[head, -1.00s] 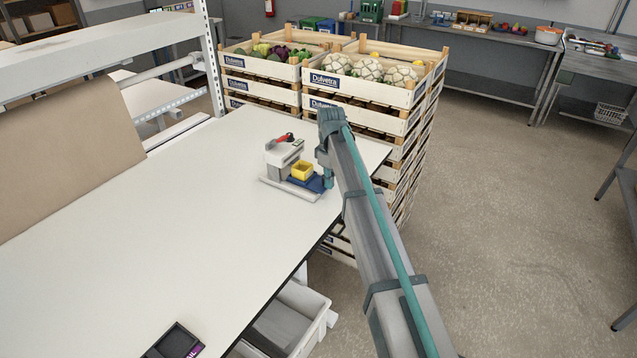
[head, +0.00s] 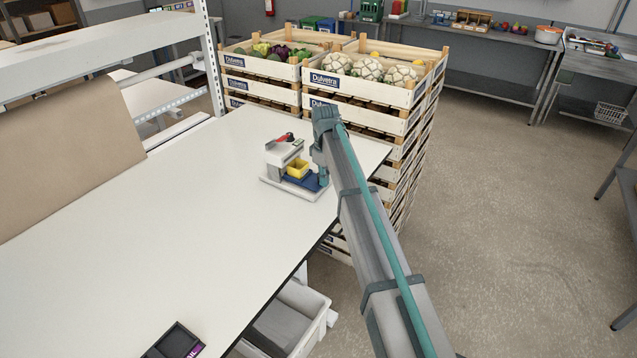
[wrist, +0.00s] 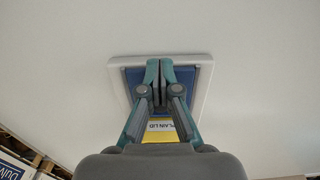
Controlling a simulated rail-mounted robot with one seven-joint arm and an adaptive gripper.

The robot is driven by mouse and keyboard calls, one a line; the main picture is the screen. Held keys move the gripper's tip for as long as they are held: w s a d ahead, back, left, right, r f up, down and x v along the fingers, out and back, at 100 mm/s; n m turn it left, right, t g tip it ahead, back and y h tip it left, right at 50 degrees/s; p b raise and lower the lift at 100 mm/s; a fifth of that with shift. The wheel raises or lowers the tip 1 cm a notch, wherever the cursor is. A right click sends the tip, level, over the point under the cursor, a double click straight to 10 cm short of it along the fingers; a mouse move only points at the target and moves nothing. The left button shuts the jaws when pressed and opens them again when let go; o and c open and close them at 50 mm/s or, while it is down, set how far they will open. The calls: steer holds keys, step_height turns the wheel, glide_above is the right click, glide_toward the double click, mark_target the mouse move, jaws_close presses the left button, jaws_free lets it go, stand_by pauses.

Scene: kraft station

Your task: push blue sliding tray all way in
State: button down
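The white press-like device (head: 283,152) with a red-and-black handle stands on the table. Its blue sliding tray (head: 307,183) projects from the right side over the white base and carries a yellow container (head: 297,169). My gripper (head: 322,182) points down at the tray's outer right end and seems to touch it; exact contact is hidden. In the wrist view my gripper's fingers (wrist: 165,75) are together and empty, over the blue tray (wrist: 188,76). The yellow container (wrist: 186,123), with a white label, shows partly behind the fingers.
The white table (head: 150,240) is mostly clear left of the device. Stacked wooden crates (head: 365,95) with vegetables stand close behind the table's far end. A small black box (head: 174,342) lies at the near edge.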

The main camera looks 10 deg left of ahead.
mark_target(315, 181)
steer(key=shift+w+a, duration=0.1)
steer(key=shift+a, duration=0.1)
steer(key=shift+w+a, duration=0.25)
steer(key=shift+a, duration=0.35)
steer(key=shift+w+a, duration=0.25)
steer(key=shift+a, duration=0.3)
steer(key=shift+w+a, duration=0.1)
steer(key=shift+a, duration=0.1)
steer(key=shift+w+a, duration=0.2)
steer(key=shift+a, duration=0.3)
steer(key=shift+s+d+p, duration=0.2)
steer(key=shift+d+p, duration=0.2)
steer(key=shift+d, duration=0.05)
stand_by(0.3)
steer(key=shift+r, duration=0.1)
steer(key=shift+r+p, duration=1.65)
steer(key=shift+r, duration=1.8)
